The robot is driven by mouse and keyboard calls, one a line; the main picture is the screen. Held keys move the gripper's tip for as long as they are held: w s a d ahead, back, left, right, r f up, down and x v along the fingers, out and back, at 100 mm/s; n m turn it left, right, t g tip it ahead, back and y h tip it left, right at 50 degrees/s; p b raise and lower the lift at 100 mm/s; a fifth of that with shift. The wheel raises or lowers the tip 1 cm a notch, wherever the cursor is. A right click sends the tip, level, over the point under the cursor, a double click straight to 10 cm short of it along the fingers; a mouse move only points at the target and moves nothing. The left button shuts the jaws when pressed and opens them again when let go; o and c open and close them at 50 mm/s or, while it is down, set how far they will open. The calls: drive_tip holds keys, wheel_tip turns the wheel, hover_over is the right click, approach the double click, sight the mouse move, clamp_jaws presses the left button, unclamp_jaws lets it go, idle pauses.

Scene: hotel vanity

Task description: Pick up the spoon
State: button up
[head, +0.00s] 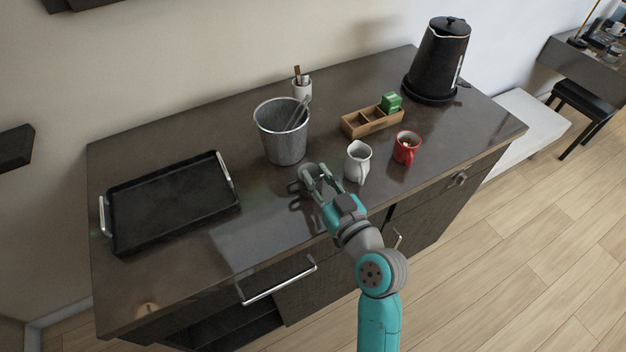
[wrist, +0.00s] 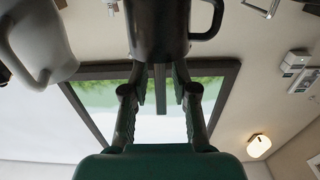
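The spoon (wrist: 160,90) appears to be the thin dark upright handle at the rim of a dark mug (wrist: 158,28) in the wrist view, which is upside down. Its bowl is hidden. My gripper (wrist: 160,68) has its two fingers on either side of this handle, with what looks like a small gap on each side. In the head view my gripper (head: 312,172) is low over the counter, left of the white pitcher (head: 357,163). There the fingers largely cover the mug, and I cannot make out the spoon.
A metal bucket (head: 281,140) with a utensil in it stands just behind my gripper. A red mug (head: 407,150), a wooden box (head: 360,122) and a black kettle (head: 437,65) are to the right. A black tray (head: 170,205) lies left. The front counter between is clear.

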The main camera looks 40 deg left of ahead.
clamp_jaws()
